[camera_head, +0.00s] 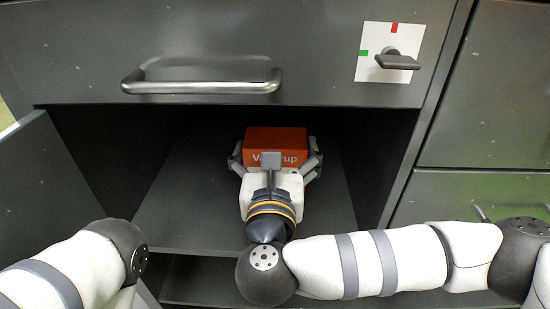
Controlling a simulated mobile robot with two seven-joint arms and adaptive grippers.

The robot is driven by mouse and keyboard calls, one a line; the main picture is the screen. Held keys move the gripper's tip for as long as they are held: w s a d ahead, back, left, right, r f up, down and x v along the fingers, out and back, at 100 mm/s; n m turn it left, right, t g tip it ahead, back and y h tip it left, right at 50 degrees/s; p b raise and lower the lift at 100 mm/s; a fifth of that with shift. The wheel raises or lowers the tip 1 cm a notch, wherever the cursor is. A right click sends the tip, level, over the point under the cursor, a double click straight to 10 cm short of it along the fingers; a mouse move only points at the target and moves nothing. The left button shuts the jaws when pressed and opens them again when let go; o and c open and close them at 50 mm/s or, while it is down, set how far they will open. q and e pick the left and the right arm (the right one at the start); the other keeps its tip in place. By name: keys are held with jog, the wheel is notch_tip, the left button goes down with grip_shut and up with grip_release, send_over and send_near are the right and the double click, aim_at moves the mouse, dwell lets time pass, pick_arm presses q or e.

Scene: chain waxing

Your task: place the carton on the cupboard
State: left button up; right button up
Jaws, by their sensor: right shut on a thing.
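The carton (277,139) is a red-orange box with white lettering, partly covered by my gripper. It is inside the open compartment of the dark grey cupboard (320,90), above the shelf (185,215). My right gripper (276,160) reaches into the compartment from the front, with one finger on each side of the carton, and is shut on it. I cannot tell whether the carton's underside touches the shelf. My left arm shows at the lower left, but its gripper is out of view.
A drawer with a bar handle (202,84) closes off the space above the compartment. A knob on a white plate (390,54) with red and green marks is at upper right. An open door (45,190) stands at the left. Shelf room is free on both sides of the carton.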

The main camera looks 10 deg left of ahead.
jog(key=shift+w, duration=1.1)
jog(key=f, duration=0.3)
jog(key=shift+w+a, duration=0.1)
jog(key=shift+w, duration=0.1)
jog(key=shift+f+b, duration=0.3)
jog(key=shift+f, duration=0.05)
jog(key=o, duration=1.1)
jog(key=shift+s+r, duration=0.15)
jog(key=shift+r, duration=0.05)
jog(key=s, duration=0.8)
jog(key=s+d, duration=0.1)
jog(key=s, duration=0.2)
jog(key=shift+s+f+p, duration=0.1)
jog(key=shift+s+p, duration=0.25)
jog(key=shift+s, duration=0.05)
